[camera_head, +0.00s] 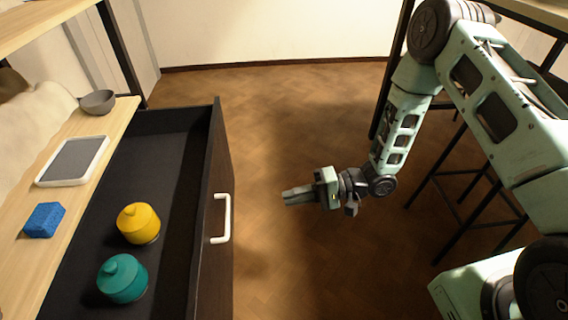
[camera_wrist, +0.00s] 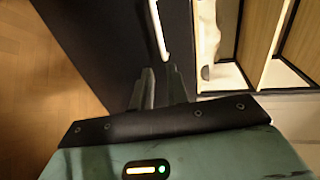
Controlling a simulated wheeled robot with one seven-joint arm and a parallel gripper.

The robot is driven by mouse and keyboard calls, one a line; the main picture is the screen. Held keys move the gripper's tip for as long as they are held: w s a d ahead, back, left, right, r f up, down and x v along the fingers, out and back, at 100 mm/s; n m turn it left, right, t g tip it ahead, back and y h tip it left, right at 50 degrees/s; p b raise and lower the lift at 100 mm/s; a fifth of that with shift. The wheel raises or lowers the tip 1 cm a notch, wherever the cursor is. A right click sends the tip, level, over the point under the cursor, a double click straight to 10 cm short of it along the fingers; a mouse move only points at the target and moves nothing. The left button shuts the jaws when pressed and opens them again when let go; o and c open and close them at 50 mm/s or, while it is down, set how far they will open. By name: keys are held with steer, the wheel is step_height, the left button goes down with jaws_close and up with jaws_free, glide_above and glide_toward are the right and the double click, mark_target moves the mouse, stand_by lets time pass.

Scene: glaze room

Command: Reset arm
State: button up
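My gripper (camera_head: 287,196) hangs over the floor to the right of the open drawer, pointing left at its front. It is apart from the white drawer handle (camera_head: 227,219). In the wrist view my gripper (camera_wrist: 159,71) shows two fingers with a gap between them and nothing held. The handle (camera_wrist: 157,28) shows just beyond the fingertips there. My arm is bent, coming in from the right side of the head view.
The open dark drawer (camera_head: 175,185) holds a yellow lidded jar (camera_head: 138,223) and a teal lidded jar (camera_head: 122,278). A grey bowl (camera_head: 97,102), a white-rimmed tray (camera_head: 102,148) and a blue sponge (camera_head: 44,220) sit on the wooden top. A dark-legged stand (camera_head: 462,190) is at right. Mid-floor is clear.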

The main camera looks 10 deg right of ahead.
steer(key=shift+w, duration=0.1)
steer(key=w+a+r+n+t+h, duration=0.25)
steer(key=r+n+h, duration=0.25)
steer(key=r+h, duration=0.55)
steer(key=s+d+r+n+g+h+p, duration=0.1)
steer(key=s+d+r+h, duration=0.1)
steer(key=s+r, duration=0.45)
steer(key=s+d+r+n+g+h, duration=0.1)
steer(key=s+r+g, duration=0.15)
steer(key=s, duration=0.75)
steer(key=s+d+r+n+h+p, duration=0.1)
steer(key=s+d+r+n+h, duration=0.1)
steer(key=s+r, duration=0.45)
step_height(320, 180, up, 25)
steer(key=s+p, duration=0.1)
steer(key=p, duration=2.5)
steer(key=shift+a+m+p, duration=0.2)
steer(key=shift+m+p, duration=0.1)
steer(key=shift+p, duration=0.05)
steer(key=shift+s+y, duration=0.15)
steer(key=shift+y, duration=0.1)
